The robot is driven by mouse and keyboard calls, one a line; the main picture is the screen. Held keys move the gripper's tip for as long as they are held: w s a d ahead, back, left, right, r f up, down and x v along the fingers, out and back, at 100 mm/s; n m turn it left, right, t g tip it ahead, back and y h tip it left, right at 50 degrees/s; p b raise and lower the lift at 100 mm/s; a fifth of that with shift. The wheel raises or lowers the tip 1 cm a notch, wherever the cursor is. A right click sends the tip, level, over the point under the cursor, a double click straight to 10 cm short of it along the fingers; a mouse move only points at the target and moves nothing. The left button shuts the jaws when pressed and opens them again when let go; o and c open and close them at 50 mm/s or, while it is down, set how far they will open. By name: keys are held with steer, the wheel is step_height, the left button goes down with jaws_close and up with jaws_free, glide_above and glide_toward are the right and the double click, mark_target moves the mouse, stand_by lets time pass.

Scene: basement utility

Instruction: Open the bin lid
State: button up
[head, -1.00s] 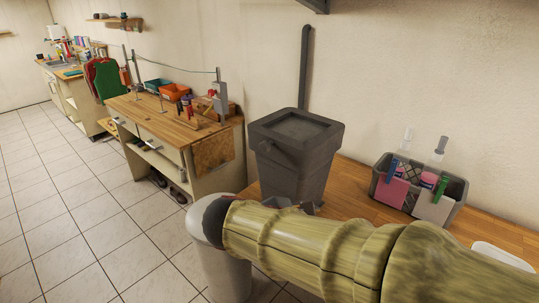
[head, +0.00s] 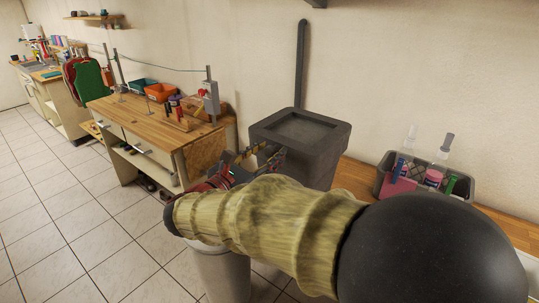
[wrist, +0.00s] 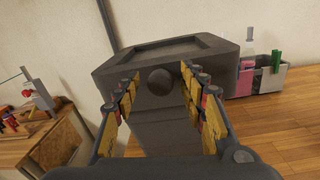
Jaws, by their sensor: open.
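The dark grey bin (head: 318,165) stands on the wooden counter against the wall, its lid (head: 303,130) down. In the wrist view the lid (wrist: 170,52) has a recessed top and a round dark knob (wrist: 160,80) on its front face. My gripper (head: 262,156) is at the bin's front left in the head view, partly hidden by my arm. In the wrist view my gripper (wrist: 160,90) is open and empty, its fingers to either side of the knob in the picture. I cannot tell whether the fingertips reach past it.
A grey caddy (head: 462,186) with bottles and cloths stands right of the bin. A workbench (head: 150,118) with tools is at left. A pale cylindrical container (head: 222,278) stands below my arm. A pipe (head: 301,65) runs up the wall behind the bin.

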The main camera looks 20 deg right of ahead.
steer(key=shift+w+d, duration=0.25)
steer(key=shift+d, duration=0.1)
steer(key=shift+c, duration=0.2)
jaws_close()
stand_by(0.6)
